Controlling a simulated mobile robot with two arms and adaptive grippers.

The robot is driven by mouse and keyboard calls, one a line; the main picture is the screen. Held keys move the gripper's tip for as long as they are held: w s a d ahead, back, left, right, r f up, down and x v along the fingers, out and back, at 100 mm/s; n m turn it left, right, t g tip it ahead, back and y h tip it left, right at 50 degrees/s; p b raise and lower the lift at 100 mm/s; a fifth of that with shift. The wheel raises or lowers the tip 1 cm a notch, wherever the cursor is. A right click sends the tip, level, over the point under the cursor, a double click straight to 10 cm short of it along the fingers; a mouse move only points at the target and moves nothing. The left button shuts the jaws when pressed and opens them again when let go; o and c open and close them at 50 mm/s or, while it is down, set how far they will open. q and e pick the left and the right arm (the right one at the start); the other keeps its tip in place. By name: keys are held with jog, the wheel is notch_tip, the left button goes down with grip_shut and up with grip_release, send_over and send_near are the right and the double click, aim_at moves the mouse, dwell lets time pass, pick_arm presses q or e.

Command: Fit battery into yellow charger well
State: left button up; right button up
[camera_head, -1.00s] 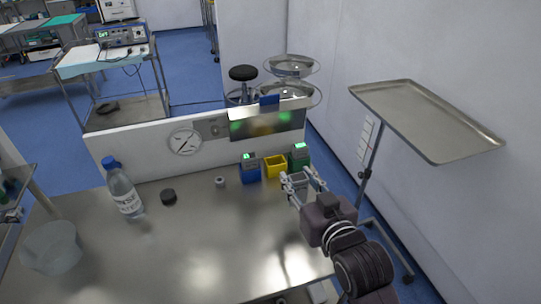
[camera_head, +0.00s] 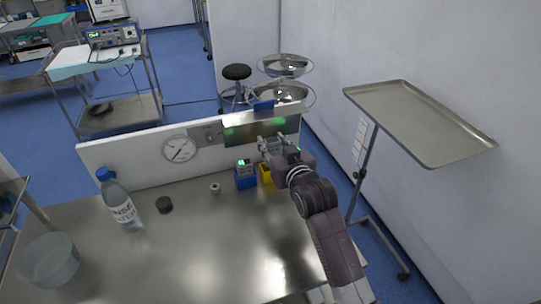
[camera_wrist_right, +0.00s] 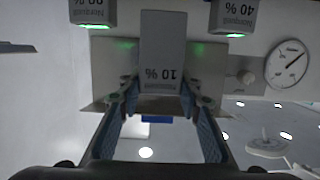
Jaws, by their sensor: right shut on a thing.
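My right gripper (camera_head: 270,146) is at the back of the table, above the yellow charger (camera_head: 265,175), which it partly covers. It is shut on a grey battery (camera_wrist_right: 163,50) marked 10 %, which the right wrist view shows between the two fingers (camera_wrist_right: 159,107). The yellow well's opening is hidden, so I cannot tell whether the battery's end is inside or above it. The blue charger (camera_head: 246,180), just left of the yellow one, holds another battery with a green light. The green charger is hidden behind my right gripper and wrist. My left gripper is not in view.
In the right wrist view, two other batteries (camera_wrist_right: 92,12) (camera_wrist_right: 232,15) flank the held one. A backboard with a gauge (camera_head: 179,149) stands behind. A bottle (camera_head: 120,203), dark puck (camera_head: 164,204), small grey cylinder (camera_head: 215,188) and clear bowl (camera_head: 48,260) stand left. The table's middle is clear.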

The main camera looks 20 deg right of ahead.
aim_at(270, 147)
jog(key=shift+w+r, duration=0.15)
jog(key=shift+w, duration=0.8)
notch_tip(270, 147, down, 3)
jog(key=shift+s+f, duration=0.1)
jog(key=shift+f, duration=0.05)
jog(key=shift+s+f, duration=0.1)
jog(key=shift+f, duration=0.45)
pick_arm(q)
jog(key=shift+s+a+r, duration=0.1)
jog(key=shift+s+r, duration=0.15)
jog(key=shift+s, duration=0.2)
pick_arm(e)
jog(key=shift+f, duration=1.45)
jog(key=shift+f, duration=0.1)
jog(key=o, duration=1.3)
